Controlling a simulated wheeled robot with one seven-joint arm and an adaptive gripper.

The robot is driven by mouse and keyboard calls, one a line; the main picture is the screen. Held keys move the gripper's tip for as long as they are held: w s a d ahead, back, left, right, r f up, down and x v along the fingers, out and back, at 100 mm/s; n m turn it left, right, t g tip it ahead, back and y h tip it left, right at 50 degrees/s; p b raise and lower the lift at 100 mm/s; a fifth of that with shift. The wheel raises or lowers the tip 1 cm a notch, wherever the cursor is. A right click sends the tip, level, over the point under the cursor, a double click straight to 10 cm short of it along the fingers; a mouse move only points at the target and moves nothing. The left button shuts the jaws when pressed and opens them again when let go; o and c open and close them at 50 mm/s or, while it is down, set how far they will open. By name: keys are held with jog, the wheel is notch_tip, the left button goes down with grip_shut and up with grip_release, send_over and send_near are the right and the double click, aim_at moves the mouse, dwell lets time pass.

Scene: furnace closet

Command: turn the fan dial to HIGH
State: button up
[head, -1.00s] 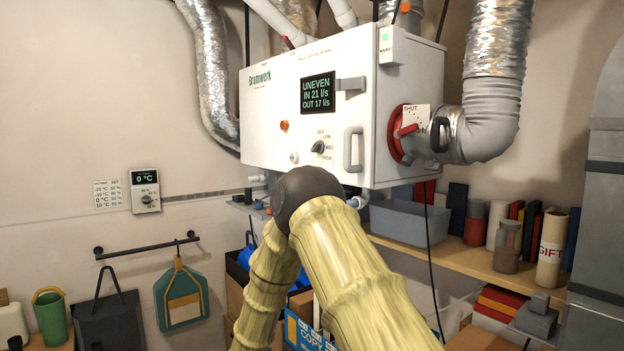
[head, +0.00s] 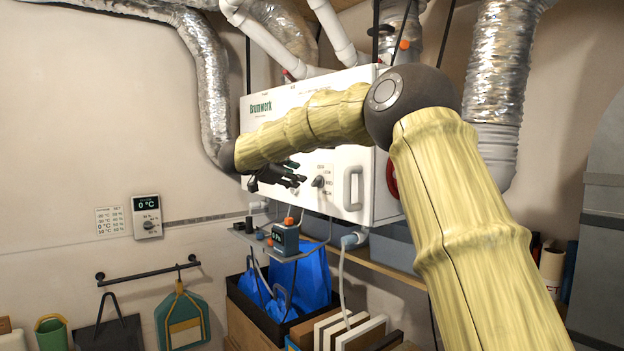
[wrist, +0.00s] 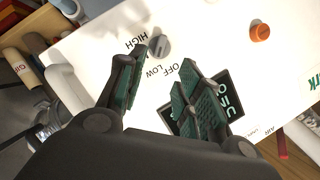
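My gripper (head: 297,174) is just left of the dial in the head view. In the wrist view my gripper (wrist: 163,58) is open and empty, its two green-padded fingers apart, with the dial beyond the fingertips. No contact is visible.
A grey handle (head: 353,187) stands out right of the dial. An orange button (wrist: 260,32) and the partly hidden display (wrist: 222,115) show on the panel in the wrist view. A small shelf with a blue device (head: 285,237) sits below the unit.

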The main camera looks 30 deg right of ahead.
aim_at(314, 181)
jog(key=p+x, duration=0.4)
jog(key=x, duration=0.4)
jog(key=shift+w+d, duration=0.15)
jog(key=shift+d, duration=0.15)
jog(key=shift+p+x, duration=0.3)
jog(key=shift+x, duration=0.65)
jog(key=shift+f, duration=0.15)
jog(key=shift+a, duration=0.1)
grip_shut()
